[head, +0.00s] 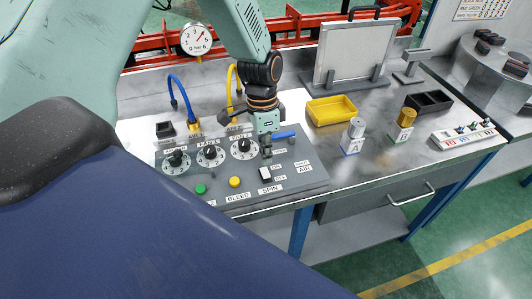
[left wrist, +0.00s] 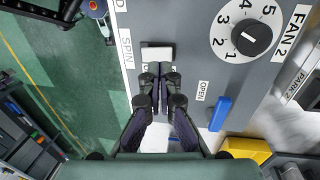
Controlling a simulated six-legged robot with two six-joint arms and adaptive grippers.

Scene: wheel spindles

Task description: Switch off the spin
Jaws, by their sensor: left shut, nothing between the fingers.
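The spin switch (head: 265,173) is a white rocker on the grey control panel (head: 225,190), beside small ON and OFF labels and above the SPIN label. It also shows in the left wrist view (left wrist: 157,54), with the SPIN label (left wrist: 126,48) to its left. I cannot tell which side of the rocker is down. My left gripper (head: 267,152) is shut and empty, pointing down just behind the switch. In the left wrist view its closed fingertips (left wrist: 156,72) are close to the rocker's lower edge; I cannot tell if they touch. My right gripper is not in view.
A blue lever (head: 284,135) is close to the right of my gripper. Several dials, a green button (head: 201,189) and a yellow button (head: 235,182) are to the left. A yellow tray (head: 332,111) and labelled weights are to the right on the bench.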

